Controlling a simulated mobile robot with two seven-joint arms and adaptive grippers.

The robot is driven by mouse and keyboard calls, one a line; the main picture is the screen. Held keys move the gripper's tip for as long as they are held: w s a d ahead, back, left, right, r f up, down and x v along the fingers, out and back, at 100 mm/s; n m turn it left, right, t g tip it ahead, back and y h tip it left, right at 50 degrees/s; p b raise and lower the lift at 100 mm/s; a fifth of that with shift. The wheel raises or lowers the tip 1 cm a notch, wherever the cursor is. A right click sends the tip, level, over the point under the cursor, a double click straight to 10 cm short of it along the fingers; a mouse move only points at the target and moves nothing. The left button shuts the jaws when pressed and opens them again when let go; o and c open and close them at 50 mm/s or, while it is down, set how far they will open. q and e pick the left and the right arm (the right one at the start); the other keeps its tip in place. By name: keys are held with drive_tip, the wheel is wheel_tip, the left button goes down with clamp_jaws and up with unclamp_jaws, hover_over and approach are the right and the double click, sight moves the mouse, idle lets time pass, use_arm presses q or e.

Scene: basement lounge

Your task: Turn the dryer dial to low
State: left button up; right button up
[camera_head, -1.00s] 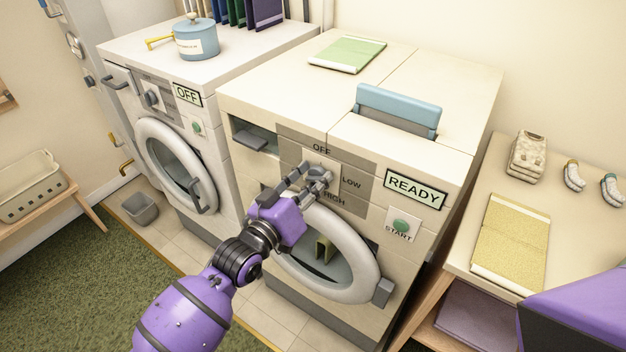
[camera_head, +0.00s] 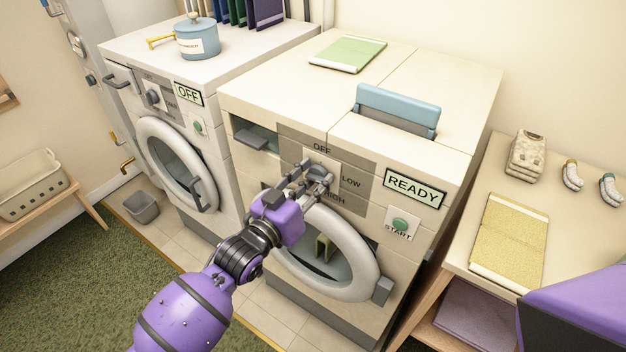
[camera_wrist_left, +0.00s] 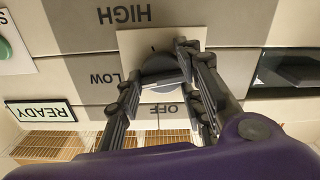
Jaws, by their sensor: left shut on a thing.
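The dryer (camera_head: 265,92) is the right-hand machine, with a display reading READY (camera_head: 415,189) and a green START button (camera_head: 401,225). In the left wrist view the grey dial (camera_wrist_left: 158,66) shows between my fingers, with the labels upside down. My left gripper (camera_head: 308,178) is shut on the dial's grip and hides most of it in the head view. Which label the dial points at is hard to tell. My right gripper is not in view.
The dryer's round door (camera_head: 350,262) is below the dial, close under my left wrist. A washer (camera_head: 125,62) reading OFF stands to the left. A wooden table (camera_head: 480,160) with a yellow folded cloth (camera_head: 511,238) stands at the right.

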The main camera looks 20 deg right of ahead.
use_arm(q)
drive_tip(key=o, duration=1)
drive_tip(key=shift+s+d+r, duration=0.15)
drive_tip(key=shift+d+r, duration=0.1)
drive_tip(key=shift+r, duration=0.05)
drive_tip(key=shift+a+f, duration=0.1)
drive_tip(key=shift+f, duration=0.1)
drive_tip(key=v, duration=1.2)
